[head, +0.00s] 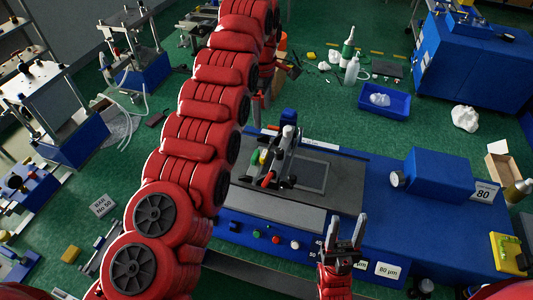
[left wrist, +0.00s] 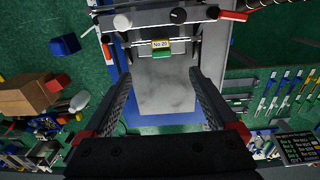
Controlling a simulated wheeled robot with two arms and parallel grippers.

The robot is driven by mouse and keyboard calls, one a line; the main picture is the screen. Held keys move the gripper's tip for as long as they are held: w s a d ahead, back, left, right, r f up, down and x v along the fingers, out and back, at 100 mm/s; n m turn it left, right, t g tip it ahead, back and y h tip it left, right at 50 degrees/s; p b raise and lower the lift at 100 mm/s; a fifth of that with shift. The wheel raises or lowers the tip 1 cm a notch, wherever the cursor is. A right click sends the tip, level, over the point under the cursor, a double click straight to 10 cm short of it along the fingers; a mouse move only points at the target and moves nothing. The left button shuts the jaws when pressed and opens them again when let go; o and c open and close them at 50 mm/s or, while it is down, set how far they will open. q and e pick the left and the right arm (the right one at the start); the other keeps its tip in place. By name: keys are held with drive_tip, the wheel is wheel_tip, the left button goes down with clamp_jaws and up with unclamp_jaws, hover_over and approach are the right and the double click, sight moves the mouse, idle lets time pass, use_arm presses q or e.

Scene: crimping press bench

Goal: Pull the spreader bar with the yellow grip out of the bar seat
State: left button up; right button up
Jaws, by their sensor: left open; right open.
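In the left wrist view my left gripper (left wrist: 160,82) is open, its two dark fingers well apart with nothing between them. Beyond its fingertips is a green block (left wrist: 162,55) with a yellow piece marked No 20 (left wrist: 160,44) just above it, near a thin cross rod. In the head view a small yellow piece (head: 263,155) sits beside a green one on a dark fixture on the blue bench unit. I cannot tell for sure which piece is the yellow grip, and the seat is not clear. My right gripper (head: 345,232) is open and empty, fingers up, in front of the unit.
The blue bench unit (head: 340,240) fills the middle, with a gauge box (head: 440,172) at its right. A blue bin (head: 385,105) and bottles stand behind. Presses (head: 50,100) stand at the left. My left arm crosses the head view and hides part of the bench.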

use_arm(q)
wheel_tip(320, 180, down, 5)
drive_tip(key=b, duration=0.5)
drive_tip(key=p, duration=0.2)
hover_over(264, 153)
drive_tip(key=f, duration=0.6)
drive_tip(key=shift+s+a+f, duration=0.2)
drive_tip(key=shift+s+f, duration=0.1)
drive_tip(key=f+p, duration=0.1)
drive_tip(key=f, duration=0.1)
drive_tip(key=f+p, duration=0.2)
drive_tip(key=shift+w+d, duration=0.1)
drive_tip(key=shift+d, duration=0.1)
drive_tip(key=shift+w+f, duration=0.1)
drive_tip(key=shift+f, duration=0.65)
clamp_jaws()
